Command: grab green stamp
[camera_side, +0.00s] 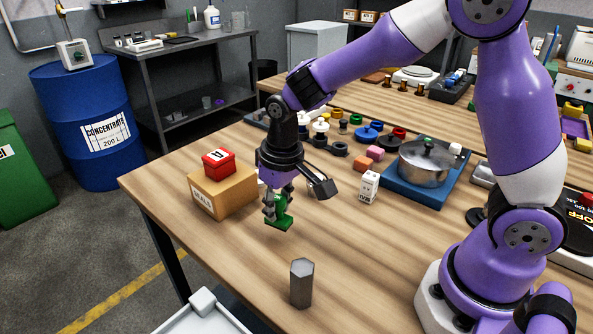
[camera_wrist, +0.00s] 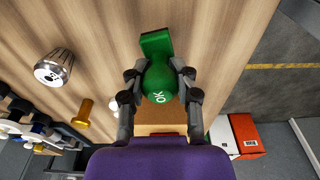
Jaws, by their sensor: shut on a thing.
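The green stamp (camera_side: 279,214) is between the fingers of my gripper (camera_side: 276,203) in the side view, left of the table's middle. My gripper is shut on it. In the wrist view the stamp (camera_wrist: 159,80) shows a round green knob marked "OK" and a green block beyond it. The fingertips of my gripper (camera_wrist: 160,82) press on both sides of the knob. The side view does not clearly show whether the stamp's base touches the wooden table.
A cardboard box (camera_side: 225,192) with a red block (camera_side: 218,163) on top stands left of my gripper. A grey hexagonal post (camera_side: 301,283) stands in front. A white labelled block (camera_side: 369,186) and a blue tray (camera_side: 410,191) with a metal pot (camera_side: 425,163) are right.

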